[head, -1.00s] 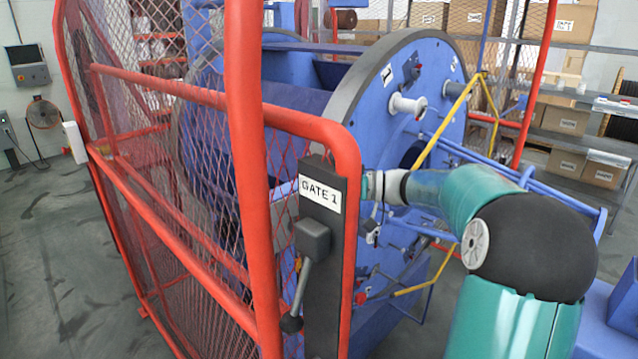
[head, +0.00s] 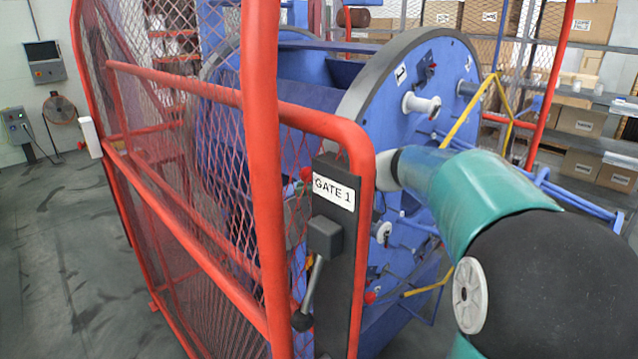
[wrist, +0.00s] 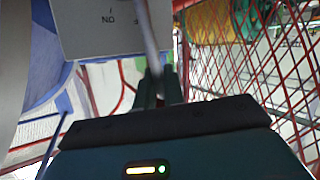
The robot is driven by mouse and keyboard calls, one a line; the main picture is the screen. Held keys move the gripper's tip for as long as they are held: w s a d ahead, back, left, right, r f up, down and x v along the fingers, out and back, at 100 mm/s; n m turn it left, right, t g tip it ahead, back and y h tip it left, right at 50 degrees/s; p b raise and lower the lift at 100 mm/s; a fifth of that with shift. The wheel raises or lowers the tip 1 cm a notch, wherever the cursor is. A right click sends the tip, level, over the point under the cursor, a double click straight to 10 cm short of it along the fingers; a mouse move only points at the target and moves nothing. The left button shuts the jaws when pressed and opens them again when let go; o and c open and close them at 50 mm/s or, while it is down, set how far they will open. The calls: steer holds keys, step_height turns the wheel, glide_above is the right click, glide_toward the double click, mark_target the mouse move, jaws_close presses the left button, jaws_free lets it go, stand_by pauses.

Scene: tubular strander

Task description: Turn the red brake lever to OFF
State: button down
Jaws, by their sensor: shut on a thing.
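In the wrist view, a grey rod (wrist: 147,40), which looks like the lever, runs down from a pale grey box (wrist: 100,28). It ends between the two dark fingers of my gripper (wrist: 159,86), which are shut on it. I see no red on this rod; its end is hidden by the fingers. The box face carries an upside-down "ON" label and a partly covered second mark. In the head view, my gripper is hidden behind the GATE 1 post (head: 337,270). A red knob (head: 306,173) shows through the mesh just left of that post.
A red mesh guard (head: 262,180) stands close in front of the blue strander drum (head: 440,75). The gate post carries its own grey handle with a black ball (head: 302,321). Yellow and blue bars cross beside my arm. Grey floor (head: 60,250) is free at left.

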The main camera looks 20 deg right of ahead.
steer(key=shift+s+a+f+n+h, duration=0.2)
steer(key=shift+a+n+h, duration=0.15)
steer(key=shift+a, duration=0.15)
steer(key=shift+s+a+f+n+h, duration=0.15)
steer(key=shift+s+a+n+h, duration=0.1)
steer(key=shift+a+h, duration=0.2)
steer(key=shift+s+a+f+n+h, duration=0.15)
steer(key=shift+a+n+h, duration=0.15)
steer(key=shift+a, duration=0.2)
steer(key=c, duration=1.8)
jaws_free()
steer(key=shift+w+a+f, duration=0.1)
steer(key=v, duration=1.4)
